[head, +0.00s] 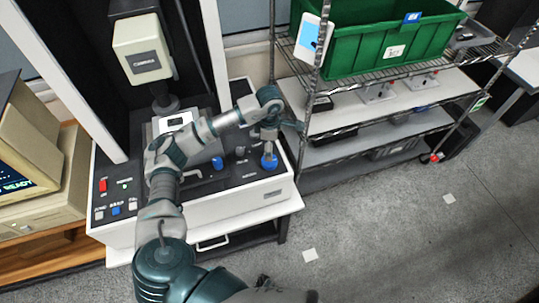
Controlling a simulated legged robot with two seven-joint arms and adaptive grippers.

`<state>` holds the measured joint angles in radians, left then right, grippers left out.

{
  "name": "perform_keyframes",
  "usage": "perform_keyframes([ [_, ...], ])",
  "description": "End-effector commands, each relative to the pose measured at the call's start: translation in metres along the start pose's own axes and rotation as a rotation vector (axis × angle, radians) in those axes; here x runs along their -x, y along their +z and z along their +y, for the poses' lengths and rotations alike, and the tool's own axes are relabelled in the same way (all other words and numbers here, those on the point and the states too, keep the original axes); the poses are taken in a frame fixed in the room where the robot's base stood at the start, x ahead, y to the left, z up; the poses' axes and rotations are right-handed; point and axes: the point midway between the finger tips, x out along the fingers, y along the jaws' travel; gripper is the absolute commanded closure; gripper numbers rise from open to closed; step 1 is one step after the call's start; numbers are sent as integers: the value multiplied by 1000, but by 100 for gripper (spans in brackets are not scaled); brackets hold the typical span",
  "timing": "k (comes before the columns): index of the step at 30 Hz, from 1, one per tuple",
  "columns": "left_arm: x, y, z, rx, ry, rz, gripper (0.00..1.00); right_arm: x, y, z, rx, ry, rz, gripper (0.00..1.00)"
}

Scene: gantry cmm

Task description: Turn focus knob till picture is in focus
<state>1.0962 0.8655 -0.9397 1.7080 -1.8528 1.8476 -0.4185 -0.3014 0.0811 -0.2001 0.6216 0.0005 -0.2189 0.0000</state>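The measuring machine's control panel (133,180) has a blue knob (269,162) at its right end and a second blue knob (218,162) nearer the middle. The labels are too small to tell which knob is for focus. My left arm reaches over the panel, and its gripper (268,138) points down right above the right-end blue knob. I cannot tell whether the fingers touch it or how far they are apart. A monitor (18,185) at the left edge is cut off; only green "READY" text shows, so picture sharpness cannot be judged. My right gripper is out of view.
Small dark knobs, a red switch (103,185) and several buttons share the panel. A wire shelf with a green bin (375,40) stands at right. The floor at lower right is clear.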

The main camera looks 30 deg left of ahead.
Motion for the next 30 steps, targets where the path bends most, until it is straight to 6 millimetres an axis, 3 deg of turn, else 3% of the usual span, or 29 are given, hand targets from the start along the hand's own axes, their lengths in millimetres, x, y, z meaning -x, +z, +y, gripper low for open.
perform_keyframes([
  [3, 23, 2, 0, -2, 3, -1, 14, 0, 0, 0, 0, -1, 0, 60],
  [8, 40, 3, 0, -1, 0, 0, 14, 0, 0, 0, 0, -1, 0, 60],
  [21, 44, 9, -2, -6, -9, -35, 14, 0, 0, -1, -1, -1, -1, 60],
  [23, 46, 24, -6, -15, -30, -107, 14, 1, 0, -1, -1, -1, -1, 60],
  [26, 61, 70, -21, -24, -100, -340, 14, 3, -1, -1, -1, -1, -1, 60],
  [29, 104, 131, -42, 15, -227, -676, 14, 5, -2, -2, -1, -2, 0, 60],
  [30, 129, 153, -48, 53, -289, -819, 14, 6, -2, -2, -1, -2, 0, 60],
])
